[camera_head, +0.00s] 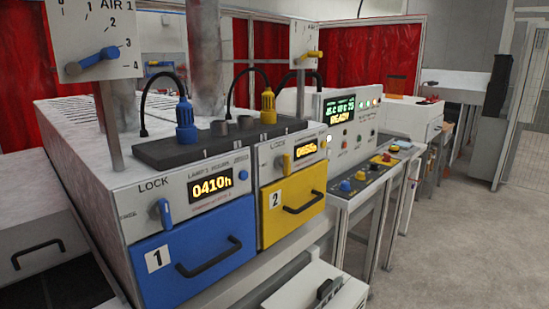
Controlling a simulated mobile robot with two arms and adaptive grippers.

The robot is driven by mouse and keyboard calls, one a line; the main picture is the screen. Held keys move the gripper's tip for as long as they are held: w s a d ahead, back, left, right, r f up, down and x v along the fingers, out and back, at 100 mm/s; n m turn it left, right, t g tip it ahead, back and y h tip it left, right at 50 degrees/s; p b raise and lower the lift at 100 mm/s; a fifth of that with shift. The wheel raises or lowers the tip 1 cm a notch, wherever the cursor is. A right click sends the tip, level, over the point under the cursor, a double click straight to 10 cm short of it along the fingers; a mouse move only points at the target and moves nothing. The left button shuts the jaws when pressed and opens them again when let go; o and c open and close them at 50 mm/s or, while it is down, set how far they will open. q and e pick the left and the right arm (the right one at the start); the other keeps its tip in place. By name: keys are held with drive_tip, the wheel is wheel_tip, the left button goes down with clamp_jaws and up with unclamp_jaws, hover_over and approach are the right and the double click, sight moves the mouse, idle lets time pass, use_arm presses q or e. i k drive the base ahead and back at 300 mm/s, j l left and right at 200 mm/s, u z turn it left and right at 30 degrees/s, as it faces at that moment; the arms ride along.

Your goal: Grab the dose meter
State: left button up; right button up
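I cannot pick out a dose meter for certain in the head view. A small dark object (328,288) sits on a white box-like surface (295,296) at the bottom edge, and I cannot tell whether it is a handle or a separate device. Neither of my grippers shows in the view.
A machine with a blue drawer (195,262) marked 1 and a yellow drawer (292,208) marked 2, both shut, fills the left and middle. A control panel (365,184) with buttons stands to the right. Grey floor (455,250) is clear at the right.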

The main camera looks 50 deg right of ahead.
sight(393, 149)
drive_tip(key=z, duration=2.5)
drive_tip(key=i+l+z, duration=0.1)
drive_tip(key=i+z, duration=0.35)
drive_tip(key=i, duration=0.3)
drive_tip(key=i+l, duration=0.1)
drive_tip(key=i, duration=6.5)
